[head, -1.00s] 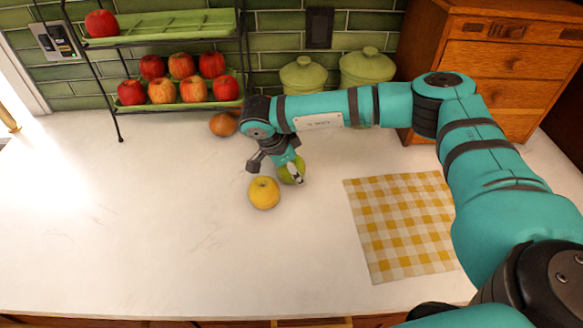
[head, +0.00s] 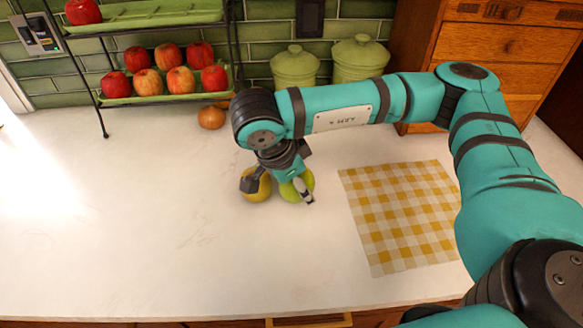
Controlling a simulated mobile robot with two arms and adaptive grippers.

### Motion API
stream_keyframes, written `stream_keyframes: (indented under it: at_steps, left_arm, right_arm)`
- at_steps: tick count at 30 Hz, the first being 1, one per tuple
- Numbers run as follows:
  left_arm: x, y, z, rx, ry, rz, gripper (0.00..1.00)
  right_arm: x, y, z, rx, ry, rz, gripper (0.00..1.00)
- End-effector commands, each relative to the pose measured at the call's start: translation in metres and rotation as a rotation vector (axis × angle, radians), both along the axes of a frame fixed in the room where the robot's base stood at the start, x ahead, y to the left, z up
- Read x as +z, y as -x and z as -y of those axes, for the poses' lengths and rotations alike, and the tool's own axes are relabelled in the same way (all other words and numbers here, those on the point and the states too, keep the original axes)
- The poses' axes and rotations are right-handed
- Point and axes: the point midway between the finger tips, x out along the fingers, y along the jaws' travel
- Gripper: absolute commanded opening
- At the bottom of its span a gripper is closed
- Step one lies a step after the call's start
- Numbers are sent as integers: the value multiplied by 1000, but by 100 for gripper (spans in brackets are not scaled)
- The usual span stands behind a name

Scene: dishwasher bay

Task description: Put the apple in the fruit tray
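A green apple (head: 289,191) is on the white counter, partly hidden by my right gripper. A yellow fruit (head: 261,194) lies just left of it. My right gripper (head: 279,190) is low over the two, fingers spread, one in front of the yellow fruit and one in front of the green apple. It looks open, and I cannot tell whether it touches either. A two-tier black rack holds the green fruit trays. The upper tray (head: 160,14) has one red apple (head: 83,11). The lower tray (head: 165,98) holds several red apples (head: 181,79).
An onion-like brown fruit (head: 211,117) sits beside the rack, with another partly hidden behind my arm. Two green lidded canisters (head: 358,60) and a wooden drawer cabinet (head: 505,45) stand at the back. A yellow checked cloth (head: 400,215) lies right. The left and front counter is clear.

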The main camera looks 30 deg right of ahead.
Motion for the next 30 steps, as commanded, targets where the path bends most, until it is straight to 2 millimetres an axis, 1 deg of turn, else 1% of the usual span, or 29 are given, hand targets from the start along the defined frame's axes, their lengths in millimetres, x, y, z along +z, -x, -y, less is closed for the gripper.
stream_keyframes:
  at_steps: [1, 3, 9, 16, 19, 23, 30]
  left_arm:
    - [-5, 0, 0, 0, 0, 0, 72]
    - [-7, 0, 0, 0, 0, 0, 72]
    - [-10, 0, 0, 0, 0, 0, 72]
    - [-11, 0, 0, 0, 0, 0, 72]
    - [-10, 0, 0, 0, 0, 0, 72]
    - [-10, 0, 0, 0, 0, 0, 72]
    - [-10, 0, 0, 0, 0, 0, 72]
  right_arm:
    - [-1, 8, -2, 4, -1, 1, 21]
    - [0, 18, -5, 4, 0, 1, 21]
    - [3, 36, -10, 1, 0, 1, 21]
    - [5, 41, -11, 3, 0, 2, 21]
    - [6, 40, -13, 41, 0, 2, 21]
    - [12, 35, -17, 175, 0, 4, 21]
    - [31, 21, -28, 561, 0, 6, 21]
